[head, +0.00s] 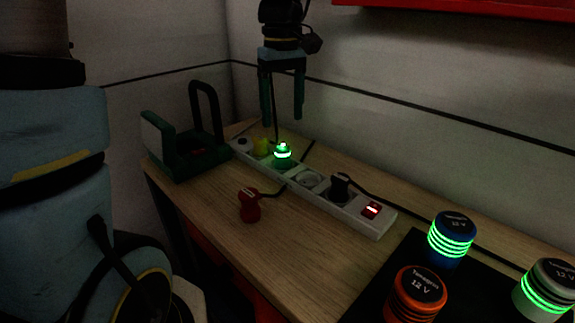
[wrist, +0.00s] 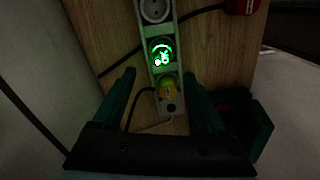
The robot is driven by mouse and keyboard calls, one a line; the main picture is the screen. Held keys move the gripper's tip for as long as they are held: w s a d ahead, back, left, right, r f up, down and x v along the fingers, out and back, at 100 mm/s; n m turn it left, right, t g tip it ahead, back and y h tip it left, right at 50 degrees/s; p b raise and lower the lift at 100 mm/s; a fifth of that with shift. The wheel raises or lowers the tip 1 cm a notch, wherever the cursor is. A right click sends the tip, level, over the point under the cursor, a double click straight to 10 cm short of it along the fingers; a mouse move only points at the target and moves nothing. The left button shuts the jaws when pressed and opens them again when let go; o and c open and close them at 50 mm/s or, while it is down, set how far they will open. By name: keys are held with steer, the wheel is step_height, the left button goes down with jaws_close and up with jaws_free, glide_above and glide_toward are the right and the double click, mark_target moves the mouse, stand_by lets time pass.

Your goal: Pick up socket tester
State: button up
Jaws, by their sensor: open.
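The socket tester, which I take to be the small green-glowing device (head: 282,155), is seated in the white power strip (head: 340,208) on the wooden bench. In the wrist view the glowing device (wrist: 161,52) lies just beyond the fingertips, near the middle line. My gripper (head: 282,119) is open and empty, pointing down above the strip, clear of the device.
A black plug (head: 340,186) and a lit red switch (head: 372,210) are farther along the strip. A red plug (head: 250,205) lies in front. A green holder (head: 180,155) stands left; 12 V canisters (head: 415,292) stand right.

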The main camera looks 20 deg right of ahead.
mark_target(282, 147)
steer(key=f+p, duration=0.1)
steer(key=f, duration=0.8)
steer(key=shift+s+a+f+p, duration=0.15)
steer(key=shift+s+p, duration=0.05)
steer(key=shift+p, duration=0.15)
jaws_close()
